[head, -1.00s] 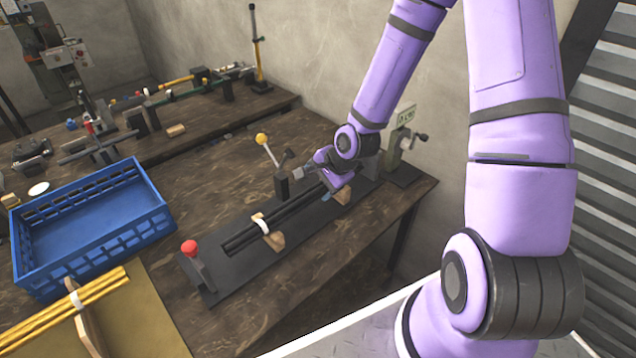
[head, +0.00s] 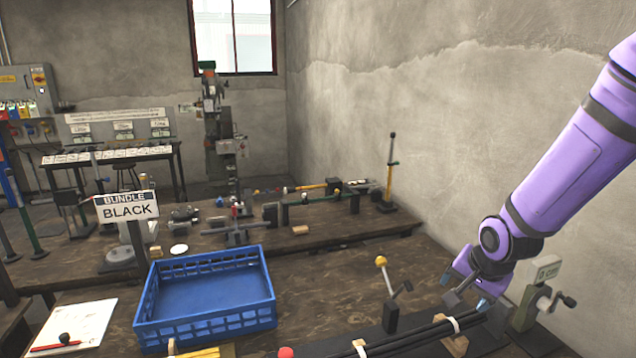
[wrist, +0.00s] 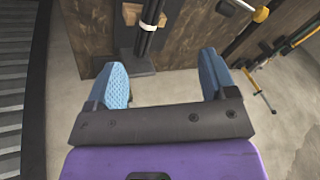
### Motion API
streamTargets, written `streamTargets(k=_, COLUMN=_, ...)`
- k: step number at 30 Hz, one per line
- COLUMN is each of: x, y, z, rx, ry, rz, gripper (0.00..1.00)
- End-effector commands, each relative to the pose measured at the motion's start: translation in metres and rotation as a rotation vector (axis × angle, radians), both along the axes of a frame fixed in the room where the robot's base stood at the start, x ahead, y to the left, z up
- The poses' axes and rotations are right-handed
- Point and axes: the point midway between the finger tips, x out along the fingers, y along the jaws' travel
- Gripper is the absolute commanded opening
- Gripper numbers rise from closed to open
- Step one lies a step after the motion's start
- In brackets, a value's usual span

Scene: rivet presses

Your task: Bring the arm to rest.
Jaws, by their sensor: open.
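My gripper (head: 466,292) is open and empty at the far right end of the bench, just above the end of a bundle of black rods (head: 408,334). In the wrist view its two blue fingertips (wrist: 162,78) stand wide apart with nothing between them. The black rods (wrist: 146,38) lie beyond the fingertips there, with a white tie around them. My purple arm reaches down to it from the upper right in the head view.
A grey-green clamp with a crank (head: 535,295) stands close to the right of my gripper. A yellow-knobbed lever (head: 386,280) stands to its left. A blue crate (head: 205,325) and a sign reading BUNDLE BLACK (head: 126,207) are further left. A concrete wall (head: 400,150) rises behind.

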Motion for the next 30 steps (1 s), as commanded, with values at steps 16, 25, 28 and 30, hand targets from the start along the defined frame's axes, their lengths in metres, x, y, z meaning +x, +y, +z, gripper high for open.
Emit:
streamTargets(k=16, x=-0.080, y=-0.005, z=0.139, rx=-0.273, ry=-0.026, rz=0.311, gripper=0.78)
streamTargets(k=25, x=-0.147, y=-0.003, z=0.195, rx=-0.341, ry=-0.047, rz=0.488, gripper=0.78)
streamTargets(k=28, x=-0.170, y=-0.002, z=0.209, rx=-0.351, ry=-0.056, rz=0.550, gripper=0.78)
streamTargets(k=30, x=-0.185, y=-0.002, z=0.216, rx=-0.356, ry=-0.064, rz=0.590, gripper=0.78)
